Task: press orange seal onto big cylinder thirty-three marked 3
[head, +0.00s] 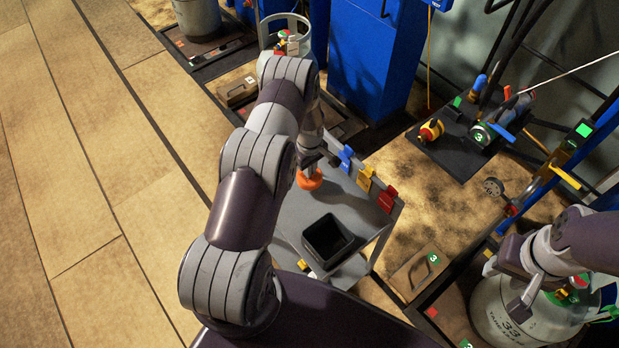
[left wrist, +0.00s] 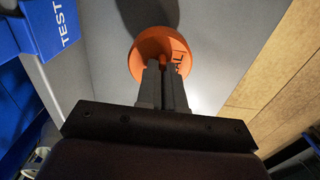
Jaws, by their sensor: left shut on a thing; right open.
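The orange seal (head: 310,181) is a small round dome at the far end of the grey cart. My left gripper (head: 313,165) is shut on its stem from above. The left wrist view shows the seal (left wrist: 150,48) between the two fingers (left wrist: 166,78); I cannot tell if it touches the cart top. The big cylinder (head: 497,310), pale and marked 33, stands at the lower right, with a green 3 tag near its base. My right gripper (head: 522,297) is open at the cylinder's upper part, partly covering it; contact is unclear.
The grey cart (head: 345,203) carries a black open bin (head: 328,240) and a rail with blue, yellow and red tags (head: 367,178). A blue scale column (head: 368,60) stands behind. Another cylinder (head: 197,18) stands at the top left. Wooden floor is clear on the left.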

